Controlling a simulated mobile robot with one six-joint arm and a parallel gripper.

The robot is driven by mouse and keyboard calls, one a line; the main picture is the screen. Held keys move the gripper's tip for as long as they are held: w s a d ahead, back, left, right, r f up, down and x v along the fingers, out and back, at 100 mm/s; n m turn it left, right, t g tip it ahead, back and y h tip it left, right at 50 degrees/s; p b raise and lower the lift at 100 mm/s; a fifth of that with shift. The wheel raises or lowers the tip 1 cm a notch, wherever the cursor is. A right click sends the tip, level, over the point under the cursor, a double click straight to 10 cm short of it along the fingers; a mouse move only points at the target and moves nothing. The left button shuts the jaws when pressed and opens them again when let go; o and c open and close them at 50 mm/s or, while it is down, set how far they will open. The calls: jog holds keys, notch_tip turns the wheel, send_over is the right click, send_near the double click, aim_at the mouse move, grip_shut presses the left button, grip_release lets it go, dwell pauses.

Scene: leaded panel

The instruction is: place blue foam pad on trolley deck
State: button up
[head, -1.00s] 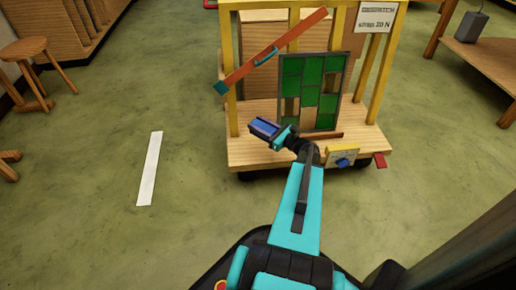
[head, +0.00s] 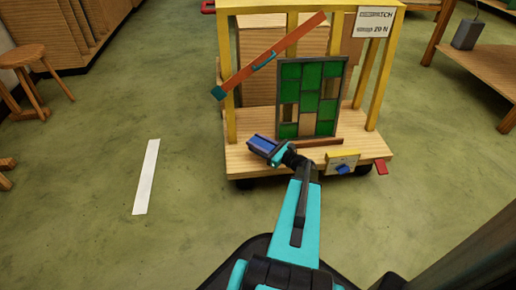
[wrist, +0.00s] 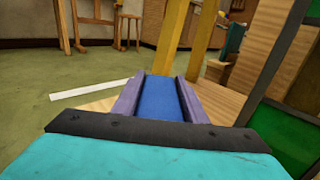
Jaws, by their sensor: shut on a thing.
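The blue foam pad (head: 263,143) is held in my gripper (head: 266,146), over the front left part of the trolley deck (head: 240,165). In the wrist view the pad (wrist: 160,100) lies between the two purple fingers, which are shut on it. The deck is pale wood and also shows in the wrist view (wrist: 224,100) beyond and beside the fingers. I cannot tell whether the pad touches the deck. The green leaded panel (head: 309,97) stands upright on the deck, to the right of my gripper.
Yellow posts (head: 231,110) rise from the trolley. A wooden strip (head: 316,142) lies before the panel. Floor to the left is open.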

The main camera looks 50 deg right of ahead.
jog(key=shift+f+b, duration=0.6)
jog(key=shift+f, duration=1)
jog(key=shift+f, duration=0.15)
jog(key=o, duration=1)
jog(key=shift+r, duration=0.2)
jog(key=shift+s, duration=0.3)
jog(key=s+p, duration=0.1)
jog(key=s, duration=0.2)
jog(key=s+p, duration=0.1)
jog(key=s, duration=0.2)
jog(key=s+d+p, duration=0.1)
jog(key=s+p, duration=0.1)
jog(key=s, duration=0.2)
jog(key=shift+s, duration=0.7)
